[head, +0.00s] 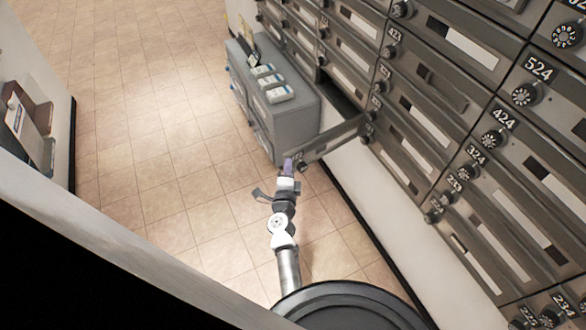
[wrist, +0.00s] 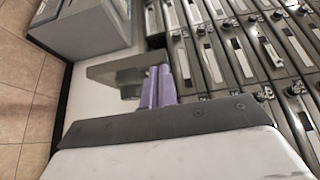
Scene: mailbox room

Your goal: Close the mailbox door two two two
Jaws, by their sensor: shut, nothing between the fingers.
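An open mailbox door (head: 336,138) sticks out from the mailbox wall, below a dark open compartment (head: 343,98). I cannot read its number. My gripper (head: 289,166) is at the door's outer, free end, with its purple fingers shut together and empty. In the wrist view the fingers (wrist: 157,88) stand close beside the grey door (wrist: 108,72), which lies to their left and partly behind them. A dark knob or lock part (wrist: 131,80) shows on the door next to the fingers. I cannot tell whether the fingers touch the door.
A grey cabinet (head: 294,118) with small white-and-blue boxes on top stands just beyond the open door; it also shows in the wrist view (wrist: 92,38). Mailboxes with dials, such as 524 and 424, fill the right. Tiled floor (head: 150,130) is clear on the left.

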